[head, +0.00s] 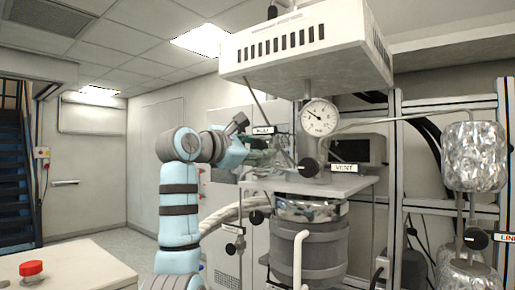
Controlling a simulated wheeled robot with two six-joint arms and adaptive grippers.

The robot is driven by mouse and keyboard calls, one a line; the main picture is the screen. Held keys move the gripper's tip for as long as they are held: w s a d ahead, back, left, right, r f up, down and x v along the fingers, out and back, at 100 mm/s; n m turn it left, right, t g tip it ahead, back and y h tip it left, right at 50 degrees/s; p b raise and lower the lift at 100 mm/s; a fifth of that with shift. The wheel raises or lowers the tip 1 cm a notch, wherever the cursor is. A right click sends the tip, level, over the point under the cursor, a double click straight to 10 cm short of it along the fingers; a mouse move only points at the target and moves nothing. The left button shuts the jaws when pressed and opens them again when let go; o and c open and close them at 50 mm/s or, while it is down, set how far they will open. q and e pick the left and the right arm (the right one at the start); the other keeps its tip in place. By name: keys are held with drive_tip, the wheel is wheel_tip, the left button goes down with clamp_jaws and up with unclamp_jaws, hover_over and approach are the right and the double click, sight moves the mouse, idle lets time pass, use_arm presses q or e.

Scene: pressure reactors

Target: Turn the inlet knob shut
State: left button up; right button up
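My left arm rises from the bottom and bends right, with its gripper (266,159) at the left side of the reactor head, just below a small white label (263,130) that seems to read INLET. No inlet knob shows clearly there; the gripper covers that spot. I cannot tell whether the fingers are open or shut, or touching a knob. A black knob (308,167) beside the VENT label (344,168) is right of the gripper. A pressure gauge (319,117) stands above it. My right gripper is not in view.
A grey reactor vessel (308,252) hangs below the white shelf (349,185). A white vented box (305,45) overhangs the gauge. More black knobs sit lower (256,217) and at the right (476,238). A red button (31,268) is on the left counter. Foil-wrapped cylinders (474,157) stand right.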

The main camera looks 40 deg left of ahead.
use_arm(q)
drive_tip(key=c, duration=0.5)
drive_tip(key=shift+c, duration=0.2)
drive_tip(key=shift+m, duration=0.4)
drive_tip(key=m, duration=0.3)
drive_tip(key=shift+m+p, duration=0.35)
drive_tip(key=shift+m, duration=0.05)
drive_tip(key=m, duration=0.3)
drive_tip(key=shift+r+m+p, duration=0.1)
drive_tip(key=shift+m+p, duration=0.2)
drive_tip(key=shift+p, duration=0.05)
drive_tip(key=m+p, duration=0.1)
drive_tip(key=m, duration=0.4)
drive_tip(key=shift+p, duration=0.35)
drive_tip(key=m+p, duration=0.1)
drive_tip(key=m, duration=0.3)
drive_tip(key=shift+m+p, duration=0.3)
